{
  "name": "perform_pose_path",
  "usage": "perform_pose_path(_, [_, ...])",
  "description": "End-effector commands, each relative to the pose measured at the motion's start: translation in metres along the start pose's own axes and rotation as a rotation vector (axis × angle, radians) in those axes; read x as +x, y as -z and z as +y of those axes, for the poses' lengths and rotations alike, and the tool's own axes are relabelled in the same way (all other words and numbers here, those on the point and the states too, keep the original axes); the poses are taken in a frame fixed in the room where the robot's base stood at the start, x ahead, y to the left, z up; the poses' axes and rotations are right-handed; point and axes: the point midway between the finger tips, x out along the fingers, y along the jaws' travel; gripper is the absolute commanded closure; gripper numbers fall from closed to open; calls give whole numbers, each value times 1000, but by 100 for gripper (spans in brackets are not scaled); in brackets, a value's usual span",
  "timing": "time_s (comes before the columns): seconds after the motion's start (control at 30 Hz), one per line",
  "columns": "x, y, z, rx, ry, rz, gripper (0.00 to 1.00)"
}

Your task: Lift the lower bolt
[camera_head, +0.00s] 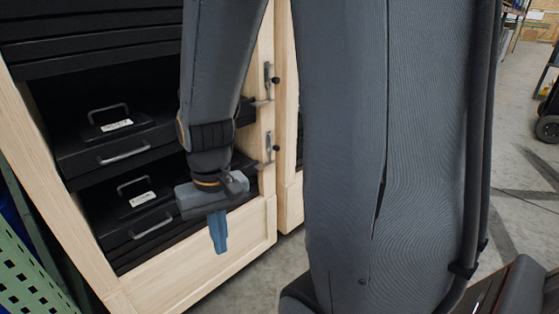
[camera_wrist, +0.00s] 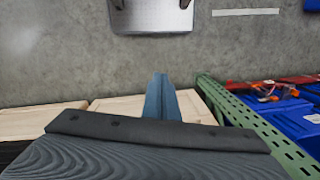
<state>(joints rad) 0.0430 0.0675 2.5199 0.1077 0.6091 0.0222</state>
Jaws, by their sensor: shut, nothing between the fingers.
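The lower bolt (camera_head: 269,148) is a small metal bolt with a dark knob, on the pale wooden post (camera_head: 264,190) of the cabinet in the head view. A similar upper bolt (camera_head: 267,80) sits above it on the same post. My gripper (camera_head: 218,238) is shut and empty, its blue fingers pointing down. In the head view it appears left of and below the lower bolt, in front of the cabinet's bottom board. The shut fingers also show in the wrist view (camera_wrist: 160,95); no bolt is visible there.
Black totes with handles, an upper (camera_head: 120,145) and a lower (camera_head: 140,222), sit in the wooden cabinet (camera_head: 190,275). A green perforated rack (camera_head: 30,280) stands at the left. Blue bins (camera_wrist: 270,115) show in the wrist view. Grey floor (camera_head: 520,165) is open at the right.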

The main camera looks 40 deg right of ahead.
Motion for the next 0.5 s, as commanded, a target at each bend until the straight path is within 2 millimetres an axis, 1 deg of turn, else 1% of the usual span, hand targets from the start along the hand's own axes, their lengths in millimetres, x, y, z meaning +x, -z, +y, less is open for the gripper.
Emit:
perform_pose_path(0.03, [14, 6, 2, 98, 36, -48, 100])
perform_pose_path(0.17, [42, 26, -2, 425, 185, -198, 100])
perform_pose_path(0.2, [50, 36, -5, 532, 244, -248, 100])
perform_pose_path(0.27, [60, 54, -8, 691, 339, -319, 100])
perform_pose_path(0.37, [74, 94, -8, 940, 516, -427, 100])
perform_pose_path(0.4, [78, 112, -5, 1033, 593, -465, 100])
perform_pose_path(0.47, [84, 142, 4, 1171, 718, -518, 100])
perform_pose_path(0.5, [88, 164, 13, 1255, 805, -550, 100])
